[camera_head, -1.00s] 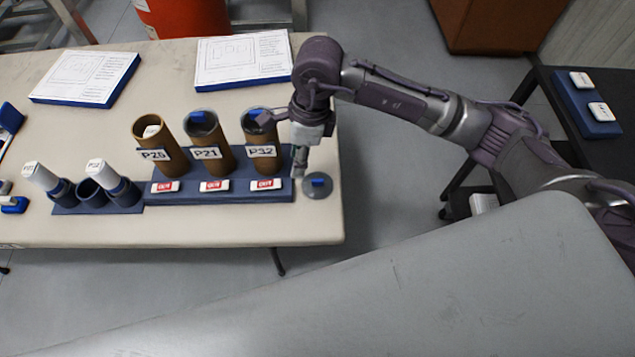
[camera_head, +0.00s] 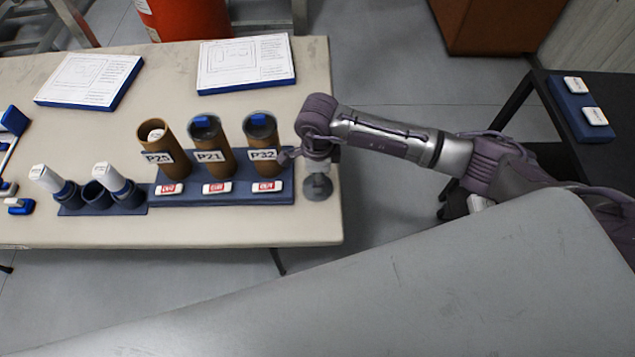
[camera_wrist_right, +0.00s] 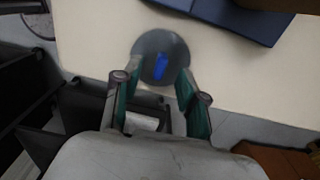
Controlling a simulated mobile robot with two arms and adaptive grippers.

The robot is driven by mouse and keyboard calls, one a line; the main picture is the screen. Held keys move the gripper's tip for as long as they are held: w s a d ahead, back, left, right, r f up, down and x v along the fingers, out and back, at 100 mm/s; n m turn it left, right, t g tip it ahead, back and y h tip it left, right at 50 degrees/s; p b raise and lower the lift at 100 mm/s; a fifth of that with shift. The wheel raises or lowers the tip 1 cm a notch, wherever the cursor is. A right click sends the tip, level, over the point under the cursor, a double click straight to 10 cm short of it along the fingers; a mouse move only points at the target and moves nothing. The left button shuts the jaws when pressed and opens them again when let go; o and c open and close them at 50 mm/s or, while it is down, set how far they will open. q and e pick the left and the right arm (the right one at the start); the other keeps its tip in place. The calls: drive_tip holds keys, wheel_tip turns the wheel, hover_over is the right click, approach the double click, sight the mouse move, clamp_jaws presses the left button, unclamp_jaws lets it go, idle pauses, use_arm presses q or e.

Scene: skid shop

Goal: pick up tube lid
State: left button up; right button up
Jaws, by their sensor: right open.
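The tube lid (camera_head: 318,192) is a grey disc with a blue grip on top. It lies flat on the table to the right of the blue tube rack, partly covered by my right gripper (camera_head: 317,178) in the head view. In the right wrist view the lid (camera_wrist_right: 161,62) lies just beyond the fingertips, with its blue grip (camera_wrist_right: 161,67) between the lines of the two fingers. My right gripper (camera_wrist_right: 154,85) is open and empty there. Its height above the lid is hard to tell. My left gripper is not in view.
Tubes P25 (camera_head: 167,147), P21 (camera_head: 211,146) and P32 (camera_head: 262,144) stand in the blue rack (camera_head: 225,190), left of my right gripper. P21 and P32 carry blue-gripped lids; P25 is open. A smaller holder (camera_head: 75,206) stands further left. The table (camera_head: 190,232) is bare in front.

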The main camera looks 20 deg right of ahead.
drive_tip(key=shift+f, duration=1.15)
clamp_jaws()
drive_tip(key=shift+r, duration=0.15)
